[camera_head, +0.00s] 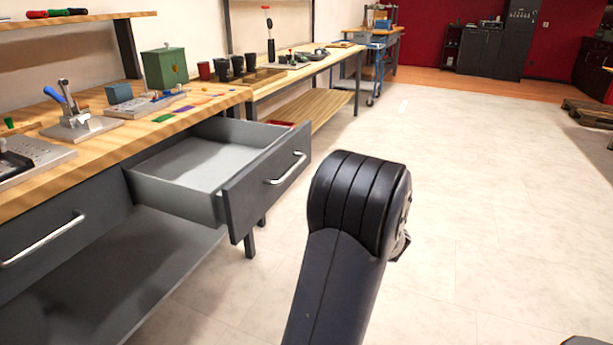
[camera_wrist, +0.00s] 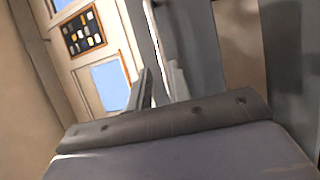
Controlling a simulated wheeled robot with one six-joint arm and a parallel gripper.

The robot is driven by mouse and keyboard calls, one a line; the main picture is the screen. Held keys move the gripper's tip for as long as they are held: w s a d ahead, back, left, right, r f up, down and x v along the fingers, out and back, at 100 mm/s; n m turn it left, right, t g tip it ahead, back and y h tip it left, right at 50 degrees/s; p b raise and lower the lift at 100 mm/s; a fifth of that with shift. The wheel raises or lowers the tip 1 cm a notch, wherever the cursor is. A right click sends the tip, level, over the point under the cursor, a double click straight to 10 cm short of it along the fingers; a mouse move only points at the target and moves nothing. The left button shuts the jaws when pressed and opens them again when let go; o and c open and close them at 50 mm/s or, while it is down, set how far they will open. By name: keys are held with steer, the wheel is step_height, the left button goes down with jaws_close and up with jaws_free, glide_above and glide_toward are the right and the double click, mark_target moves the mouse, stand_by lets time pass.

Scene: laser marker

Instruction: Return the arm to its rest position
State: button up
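My black arm rises from the bottom centre of the head view, in front of the open drawer's right side. My gripper is hidden behind the arm there; only a small grey part shows at the arm's right edge. In the wrist view, narrow grey finger-like parts of my gripper (camera_wrist: 158,88) stand beyond the dark housing at the bottom. The view is blurred, and I cannot tell how far apart they are. No held object can be made out.
A grey drawer (camera_head: 203,165) stands pulled out and empty under the wooden workbench (camera_head: 100,150), close to my arm's left. A green box (camera_head: 165,68) and a metal fixture (camera_head: 78,124) stand on the bench.

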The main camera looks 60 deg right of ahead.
mark_target(293, 168)
steer(key=shift+s+a+f, duration=0.15)
steer(key=shift+s+a, duration=0.05)
steer(key=shift+s, duration=0.35)
steer(key=shift+b+x, duration=1)
steer(key=shift+x, duration=4.5)
steer(key=shift+r, duration=0.2)
